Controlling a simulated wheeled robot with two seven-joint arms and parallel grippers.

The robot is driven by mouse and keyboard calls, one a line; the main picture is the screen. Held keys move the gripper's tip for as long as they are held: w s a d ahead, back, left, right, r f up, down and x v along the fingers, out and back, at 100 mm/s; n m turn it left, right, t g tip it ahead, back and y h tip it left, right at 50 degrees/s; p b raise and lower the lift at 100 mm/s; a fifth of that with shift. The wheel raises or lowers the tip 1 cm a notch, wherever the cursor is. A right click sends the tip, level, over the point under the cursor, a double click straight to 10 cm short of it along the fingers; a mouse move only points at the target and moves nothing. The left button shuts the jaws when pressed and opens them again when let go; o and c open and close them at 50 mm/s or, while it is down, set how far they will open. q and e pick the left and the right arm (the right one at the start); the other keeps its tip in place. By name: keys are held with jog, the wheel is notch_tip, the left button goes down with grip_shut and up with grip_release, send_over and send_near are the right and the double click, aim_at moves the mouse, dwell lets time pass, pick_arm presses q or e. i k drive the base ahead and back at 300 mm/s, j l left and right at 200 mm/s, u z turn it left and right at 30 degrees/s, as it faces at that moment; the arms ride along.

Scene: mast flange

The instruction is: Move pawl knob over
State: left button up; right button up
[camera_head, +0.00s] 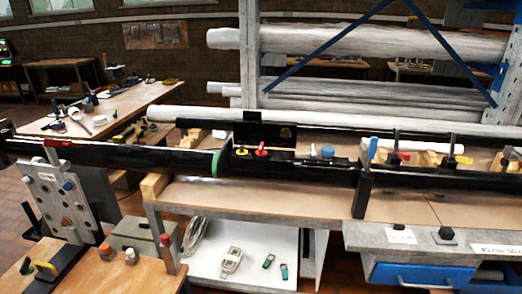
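A long black mast tube (120,156) runs in from the left and ends at a green ring (216,164). The ring meets a black trough-like housing (290,168) on the bench. In the housing a small yellow knob (241,153) and a red knob (262,150) stand side by side near the left end. A blue knob (328,152) sits farther right. No label shows which knob is the pawl knob. Neither of my grippers is in view.
A grey stand with a red handle (58,143) supports the tube at left. Blue and black upright clamps (372,150) rise at right. A wooden table (120,270) with small knobs is at lower left. A white shelf (262,240) holds small tools below the bench.

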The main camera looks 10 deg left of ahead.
aim_at(260, 152)
jog(key=i, duration=0.2)
jog(key=i+l+u, duration=0.2)
jog(key=i+u, duration=0.2)
jog(key=i+l+u, duration=0.35)
jog(key=i, duration=0.25)
